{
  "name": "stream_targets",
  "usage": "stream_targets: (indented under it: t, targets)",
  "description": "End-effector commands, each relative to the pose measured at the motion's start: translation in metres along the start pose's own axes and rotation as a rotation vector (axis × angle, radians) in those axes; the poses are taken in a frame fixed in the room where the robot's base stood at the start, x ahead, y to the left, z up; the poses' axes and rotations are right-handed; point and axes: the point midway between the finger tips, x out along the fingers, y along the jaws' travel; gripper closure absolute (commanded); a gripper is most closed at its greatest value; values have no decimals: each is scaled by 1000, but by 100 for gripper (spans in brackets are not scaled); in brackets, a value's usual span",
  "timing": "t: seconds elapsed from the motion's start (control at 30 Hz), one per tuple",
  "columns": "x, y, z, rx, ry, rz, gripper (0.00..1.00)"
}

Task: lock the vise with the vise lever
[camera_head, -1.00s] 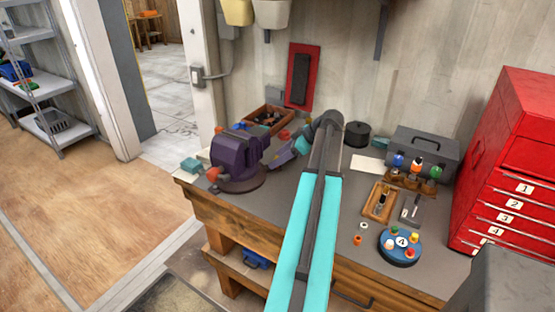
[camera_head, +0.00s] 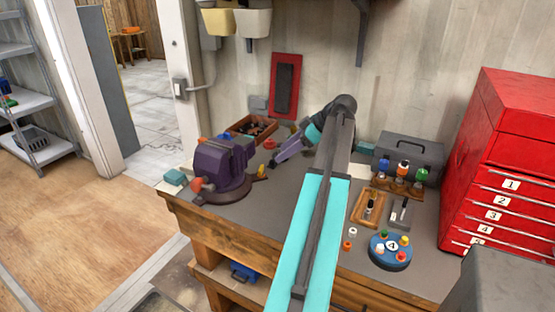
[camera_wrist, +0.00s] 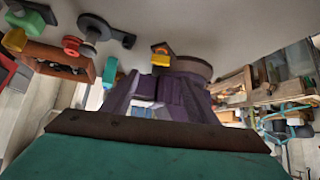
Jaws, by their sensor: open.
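The purple vise (camera_head: 222,165) stands on its round base at the left end of the workbench (camera_head: 300,205). An orange-red part (camera_head: 197,186) shows at its near left side; I cannot tell whether this is the vise lever. A small yellow piece (camera_head: 262,172) shows at the vise's right, by the base. My gripper (camera_head: 276,160) is open and empty, to the right of the vise with a gap between them. In the wrist view the scene is upside down, and purple shapes (camera_wrist: 170,92) fill the middle, below a round base (camera_wrist: 190,67). Whether the jaws are clamped is unclear.
A wooden bin (camera_head: 252,128) stands behind the vise. A grey toolbox (camera_head: 408,157), a bottle rack (camera_head: 398,185), small trays and a blue round holder (camera_head: 390,252) fill the bench's right side. A red drawer cabinet (camera_head: 500,170) stands at far right.

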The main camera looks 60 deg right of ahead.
Motion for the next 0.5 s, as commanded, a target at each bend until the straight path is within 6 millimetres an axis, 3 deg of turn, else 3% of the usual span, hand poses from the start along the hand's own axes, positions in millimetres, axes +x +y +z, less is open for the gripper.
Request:
stream_targets:
  t: [0.2,0.5]
  targets:
    - [-24,1,0,1,0,1,47]
    - [-31,0,0,0,0,0,47]
